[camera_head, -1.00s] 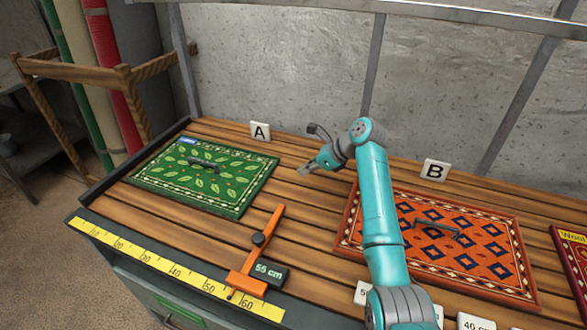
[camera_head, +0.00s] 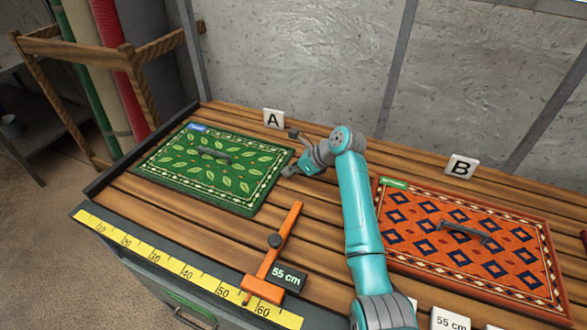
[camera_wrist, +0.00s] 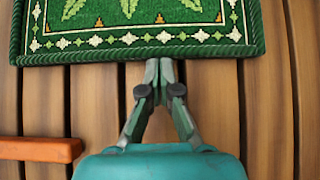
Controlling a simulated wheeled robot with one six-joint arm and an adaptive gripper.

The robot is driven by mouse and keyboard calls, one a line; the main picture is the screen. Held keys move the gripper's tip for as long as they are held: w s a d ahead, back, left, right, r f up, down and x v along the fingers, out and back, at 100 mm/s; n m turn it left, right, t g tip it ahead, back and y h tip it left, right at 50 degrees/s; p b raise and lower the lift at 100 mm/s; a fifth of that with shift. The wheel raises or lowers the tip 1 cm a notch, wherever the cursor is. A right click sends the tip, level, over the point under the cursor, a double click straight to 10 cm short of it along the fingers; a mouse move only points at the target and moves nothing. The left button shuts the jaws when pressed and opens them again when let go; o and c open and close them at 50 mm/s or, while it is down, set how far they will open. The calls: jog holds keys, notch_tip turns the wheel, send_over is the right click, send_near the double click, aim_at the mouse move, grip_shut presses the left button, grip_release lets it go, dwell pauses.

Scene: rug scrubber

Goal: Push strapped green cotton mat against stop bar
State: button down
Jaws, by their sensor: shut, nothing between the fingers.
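The green mat (camera_head: 185,180) with a leaf pattern, a blue label and a dark strap-like handle (camera_head: 214,155) lies flat on the slatted bench at the left, under sign A. A dark raised bar (camera_head: 105,180) runs along the bench's left end, with a strip of bare slats between it and the mat. My gripper (camera_head: 287,171) is shut and empty, low at the mat's right edge. In the wrist view its fingertips (camera_wrist: 165,66) meet or nearly meet the green border (camera_wrist: 90,50); I cannot tell if they touch.
An orange slide bar (camera_head: 275,255) with a 55 cm tag (camera_head: 288,277) stands by the yellow ruler (camera_head: 170,264) at the front, right of the mat. It also shows in the wrist view (camera_wrist: 40,149). A red-orange patterned mat (camera_head: 470,245) lies at the right, under sign B (camera_head: 461,167).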

aim_at(273, 170)
jog(key=shift+a, duration=0.15)
jog(key=a, duration=0.2)
jog(key=w+a, duration=0.1)
jog(key=shift+w+a, duration=0.1)
jog(key=shift+a, duration=0.25)
